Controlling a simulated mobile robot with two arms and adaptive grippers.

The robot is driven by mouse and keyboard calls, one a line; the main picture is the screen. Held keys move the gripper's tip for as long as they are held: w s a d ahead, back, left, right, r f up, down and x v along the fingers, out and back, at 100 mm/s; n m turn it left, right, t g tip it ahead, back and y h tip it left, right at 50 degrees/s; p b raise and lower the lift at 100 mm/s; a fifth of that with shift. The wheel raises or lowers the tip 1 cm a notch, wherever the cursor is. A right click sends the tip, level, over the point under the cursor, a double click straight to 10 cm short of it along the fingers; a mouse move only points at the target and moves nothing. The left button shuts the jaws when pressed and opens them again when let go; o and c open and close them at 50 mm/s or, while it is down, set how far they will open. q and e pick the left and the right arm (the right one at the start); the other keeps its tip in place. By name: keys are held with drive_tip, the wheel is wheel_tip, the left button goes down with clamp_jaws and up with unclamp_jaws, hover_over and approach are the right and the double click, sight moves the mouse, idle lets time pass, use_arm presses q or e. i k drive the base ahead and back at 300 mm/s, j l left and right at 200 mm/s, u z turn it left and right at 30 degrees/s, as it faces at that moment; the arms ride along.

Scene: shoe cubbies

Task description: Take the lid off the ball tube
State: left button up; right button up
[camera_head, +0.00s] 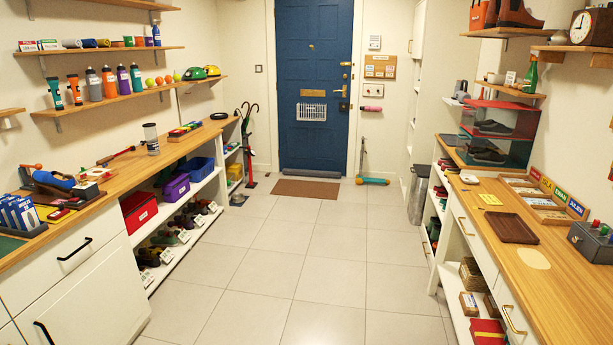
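A clear tube (152,139), which looks like the ball tube, stands upright on the left wooden counter (110,181), near its middle. Its top end looks dark, and I cannot make out the lid clearly at this size. What is inside the tube is too small to tell. Neither of my grippers shows in the view.
A red-and-black long-handled item (117,155) lies left of the tube. Small colourful boxes (184,130) lie beyond it. Bottles (109,82) and balls stand on the wall shelf above.

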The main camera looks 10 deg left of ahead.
sight(151, 133)
drive_tip(key=i, duration=1.95)
drive_tip(key=i+l+u, duration=0.1)
drive_tip(key=i+u, duration=0.15)
drive_tip(key=i, duration=0.25)
drive_tip(key=i+l+u, duration=0.2)
drive_tip(key=i, duration=0.3)
drive_tip(key=i+l+u, duration=0.25)
drive_tip(key=i, duration=0.2)
drive_tip(key=i+l+u, duration=0.9)
drive_tip(key=l+u, duration=0.15)
drive_tip(key=i+l+u, duration=0.25)
drive_tip(key=l+u, duration=0.3)
drive_tip(key=l, duration=0.15)
drive_tip(key=i+l+u, duration=0.1)
drive_tip(key=l+u, duration=0.15)
drive_tip(key=l, duration=0.15)
drive_tip(key=l+u, duration=0.4)
drive_tip(key=l, duration=0.45)
